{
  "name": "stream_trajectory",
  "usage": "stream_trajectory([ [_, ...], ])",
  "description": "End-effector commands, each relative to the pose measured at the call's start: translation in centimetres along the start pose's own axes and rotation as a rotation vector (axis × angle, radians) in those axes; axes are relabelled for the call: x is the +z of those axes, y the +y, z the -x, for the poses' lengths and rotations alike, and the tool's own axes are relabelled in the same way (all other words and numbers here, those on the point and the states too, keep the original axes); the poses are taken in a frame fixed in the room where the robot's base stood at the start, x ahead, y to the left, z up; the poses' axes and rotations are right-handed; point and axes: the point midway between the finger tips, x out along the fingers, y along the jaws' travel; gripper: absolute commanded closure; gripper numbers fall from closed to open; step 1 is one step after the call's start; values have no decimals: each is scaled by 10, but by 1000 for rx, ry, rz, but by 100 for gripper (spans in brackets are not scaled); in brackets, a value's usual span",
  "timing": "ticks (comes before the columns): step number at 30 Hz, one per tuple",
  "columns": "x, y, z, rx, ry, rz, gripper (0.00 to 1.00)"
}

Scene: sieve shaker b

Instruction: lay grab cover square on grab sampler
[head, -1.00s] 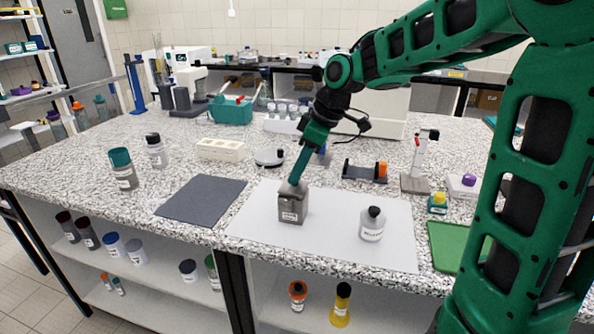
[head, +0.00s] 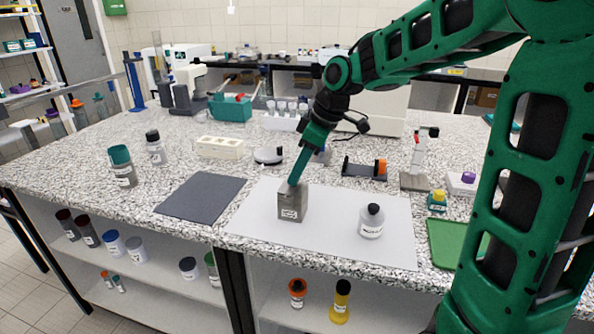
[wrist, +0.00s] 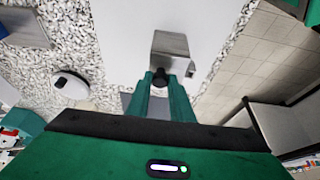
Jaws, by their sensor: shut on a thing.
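The grab sampler (head: 291,206) is a grey metal box with a white label, standing upright on the pale sheet. My gripper (head: 294,181) reaches down at a slant to its top, with the green fingers close together. In the wrist view, my gripper (wrist: 160,78) is shut on a small dark knob, which I take as part of the grab cover (wrist: 172,42), a grey metal piece just beyond the fingertips. The cover appears at the box's top; the fingers hide part of it. I cannot tell whether it lies fully flat and square.
A white bottle with a black cap (head: 371,222) stands right of the sampler on the pale sheet (head: 340,249). A dark grey mat (head: 201,199) lies to the left. A round white device (head: 268,155) and a black stand with an orange end (head: 364,170) are behind.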

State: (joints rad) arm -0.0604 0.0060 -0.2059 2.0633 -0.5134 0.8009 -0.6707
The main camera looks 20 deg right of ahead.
Motion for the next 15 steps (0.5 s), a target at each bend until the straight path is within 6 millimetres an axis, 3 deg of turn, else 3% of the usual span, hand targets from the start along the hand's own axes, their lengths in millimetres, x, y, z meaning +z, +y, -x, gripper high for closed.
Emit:
stream_trajectory([
  [10,0,0,-1,0,0,0,100],
  [11,0,0,-1,0,0,0,75],
  [12,0,0,-1,0,0,0,66],
  [13,0,0,-1,0,0,0,59],
  [15,0,0,-1,0,0,0,58],
])
